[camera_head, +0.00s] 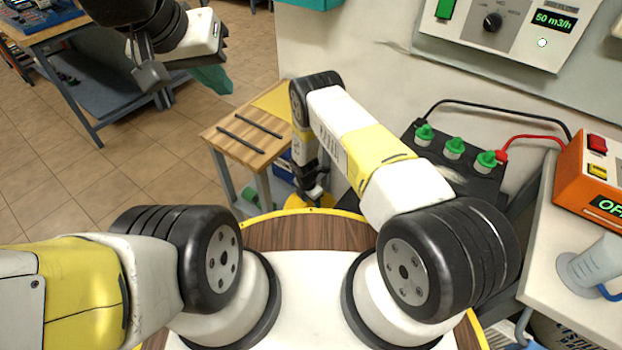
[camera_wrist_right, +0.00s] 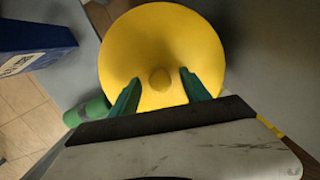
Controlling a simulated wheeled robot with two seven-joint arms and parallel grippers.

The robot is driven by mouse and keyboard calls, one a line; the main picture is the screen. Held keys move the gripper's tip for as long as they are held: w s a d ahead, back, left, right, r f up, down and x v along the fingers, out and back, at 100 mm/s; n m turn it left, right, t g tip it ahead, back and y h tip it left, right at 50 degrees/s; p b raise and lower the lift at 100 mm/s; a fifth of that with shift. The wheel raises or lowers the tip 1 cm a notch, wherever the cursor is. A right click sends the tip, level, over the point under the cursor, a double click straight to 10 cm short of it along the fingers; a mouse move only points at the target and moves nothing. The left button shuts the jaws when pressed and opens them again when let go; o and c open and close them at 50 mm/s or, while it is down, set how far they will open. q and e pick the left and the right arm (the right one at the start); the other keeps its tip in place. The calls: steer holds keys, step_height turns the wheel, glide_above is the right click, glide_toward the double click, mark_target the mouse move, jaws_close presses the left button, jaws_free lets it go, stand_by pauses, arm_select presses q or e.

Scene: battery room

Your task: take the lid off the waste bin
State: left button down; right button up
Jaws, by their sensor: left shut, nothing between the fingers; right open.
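The round yellow lid (camera_wrist_right: 205,45) fills the middle of the right wrist view, with a small rounded knob (camera_wrist_right: 159,79) at its centre. The bin under it is hidden. In the head view only a sliver of yellow lid (camera_head: 294,202) shows below my right arm. My right gripper (camera_wrist_right: 160,84) points down at the lid, open, with its green fingers on either side of the knob; I cannot tell whether they touch the lid. It also shows small in the head view (camera_head: 314,190). My left gripper (camera_head: 212,80) is shut and empty, raised at the upper left, away from the lid.
A blue box (camera_wrist_right: 30,40) and a green cylinder (camera_wrist_right: 87,110) are close to the lid's left. A wooden-topped table (camera_head: 224,138) stands left of my right arm. A black battery with green caps (camera_head: 455,147) and an orange device (camera_head: 590,175) are to the right.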

steer(key=shift+f, duration=0.55)
jaws_close()
